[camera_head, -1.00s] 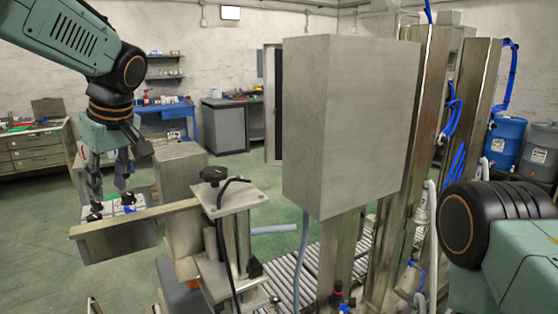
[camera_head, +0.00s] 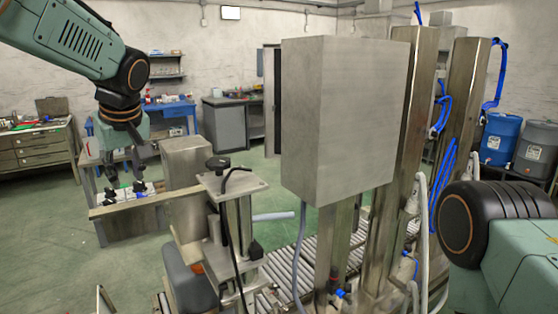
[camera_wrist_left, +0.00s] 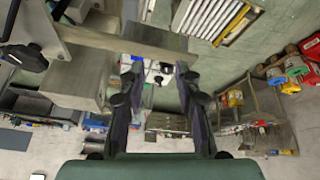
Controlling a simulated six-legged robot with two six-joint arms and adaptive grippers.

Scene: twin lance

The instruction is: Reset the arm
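My left arm comes in from the upper left in the head view. Its gripper (camera_head: 125,192) hangs downward with its two fingers apart, next to the left end of a flat steel bar (camera_head: 150,205) on the machine. In the left wrist view the gripper (camera_wrist_left: 158,82) shows two spread dark fingers with nothing held between them; whether a fingertip touches the bar, I cannot tell. Only a dark joint and a green link of my right arm show at the right edge of the head view; the right gripper is out of view.
A big steel box (camera_head: 345,120) on a post stands in the middle, with a clamp bracket (camera_head: 232,183) left of it. A roller conveyor (camera_head: 285,270) runs below. Green floor (camera_head: 60,240) is open at left.

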